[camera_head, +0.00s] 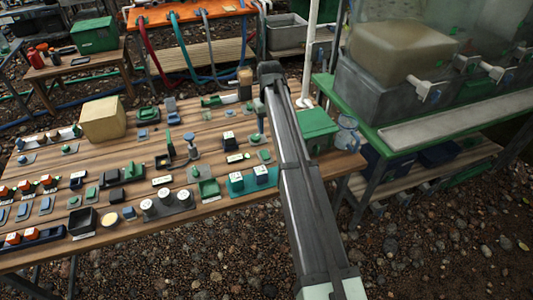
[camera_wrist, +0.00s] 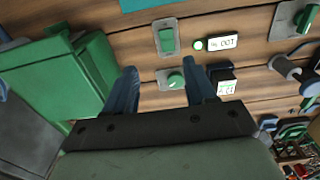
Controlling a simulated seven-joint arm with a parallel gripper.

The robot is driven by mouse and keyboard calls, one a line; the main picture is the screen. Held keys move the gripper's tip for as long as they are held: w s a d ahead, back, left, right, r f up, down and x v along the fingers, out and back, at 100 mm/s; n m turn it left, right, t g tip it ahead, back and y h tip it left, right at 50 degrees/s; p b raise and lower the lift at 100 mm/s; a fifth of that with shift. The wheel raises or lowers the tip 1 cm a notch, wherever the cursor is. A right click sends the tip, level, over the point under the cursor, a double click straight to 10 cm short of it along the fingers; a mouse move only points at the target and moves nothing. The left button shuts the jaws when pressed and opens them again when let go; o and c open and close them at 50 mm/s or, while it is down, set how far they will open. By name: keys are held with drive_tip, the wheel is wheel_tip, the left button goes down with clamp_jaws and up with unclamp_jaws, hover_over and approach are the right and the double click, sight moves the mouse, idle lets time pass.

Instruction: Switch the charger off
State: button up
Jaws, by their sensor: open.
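A round green knob on a pale plate (camera_wrist: 175,80) lies just beyond my fingertips in the wrist view; it also shows on the bench in the head view (camera_head: 254,140). My gripper (camera_wrist: 162,74) is open, with its two blue fingers apart and nothing between them. A green rocker switch on a grey plate (camera_wrist: 167,38) lies beyond the knob. Beside it is a white readout (camera_wrist: 222,42) with a green lamp. A dark block with a green label (camera_wrist: 224,80) is right of the fingers. I cannot tell which of these is the charger's switch.
A green lidded box (camera_wrist: 85,75) stands close left of my gripper in the wrist view; it is right of my arm in the head view (camera_head: 318,128). A grey cylinder fitting (camera_wrist: 288,68) stands at right. Many small controls crowd the wooden bench (camera_head: 225,215).

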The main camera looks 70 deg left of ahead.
approach(266, 157)
wheel_tip(266, 157, down, 7)
drive_tip(key=shift+w+f, duration=0.15)
drive_tip(key=shift+f, duration=0.1)
idle(0.4)
drive_tip(key=shift+c, duration=0.2)
